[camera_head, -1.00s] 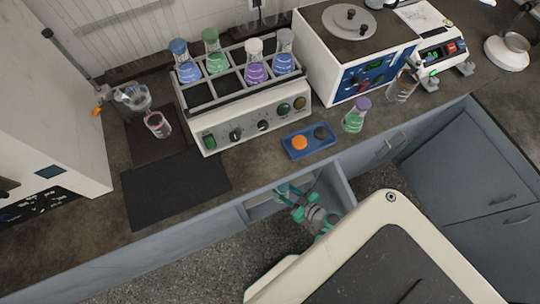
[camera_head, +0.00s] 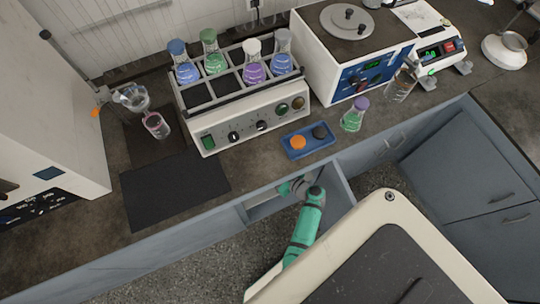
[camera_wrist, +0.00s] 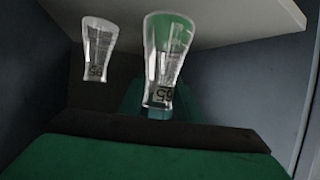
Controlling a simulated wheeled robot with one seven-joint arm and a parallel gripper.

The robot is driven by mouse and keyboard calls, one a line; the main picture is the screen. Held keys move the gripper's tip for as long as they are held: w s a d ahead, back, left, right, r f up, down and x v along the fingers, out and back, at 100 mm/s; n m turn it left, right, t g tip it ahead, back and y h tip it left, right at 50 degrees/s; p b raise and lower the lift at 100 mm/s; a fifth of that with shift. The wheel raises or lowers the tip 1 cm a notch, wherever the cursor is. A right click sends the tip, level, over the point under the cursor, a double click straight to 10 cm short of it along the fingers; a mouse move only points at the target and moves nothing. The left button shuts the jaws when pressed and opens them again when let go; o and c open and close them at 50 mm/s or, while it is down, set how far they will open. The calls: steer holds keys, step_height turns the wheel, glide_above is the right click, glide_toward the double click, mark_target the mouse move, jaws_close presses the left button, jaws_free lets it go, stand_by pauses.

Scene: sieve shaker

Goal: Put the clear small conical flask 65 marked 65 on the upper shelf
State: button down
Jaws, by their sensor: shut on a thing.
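In the wrist view, which looks upside down, the clear small conical flask 65 (camera_wrist: 165,62) has its wide base up and its neck down in the picture. Its mark shows inverted, and green shows through its base end. My gripper (camera_wrist: 158,114) is shut on its neck; the dark and green finger parts fill the lower picture. The base overlaps a pale shelf board (camera_wrist: 240,22); I cannot tell whether they touch. A second clear flask (camera_wrist: 98,50) stands left of it, with a mark I cannot read surely. In the head view the gripper and flask are hidden inside the cabinet.
Dark cabinet walls (camera_wrist: 305,95) close in at the sides. In the head view my arm reaches under the counter beside an open cabinet door (camera_head: 334,187). On the counter are a rack of flasks (camera_head: 245,85), a blue tray (camera_head: 308,141) and a green-filled flask (camera_head: 353,117).

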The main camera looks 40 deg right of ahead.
steer(key=shift+f, duration=0.9)
steer(key=c, duration=1.3)
jaws_free()
steer(key=shift+v, duration=3.8)
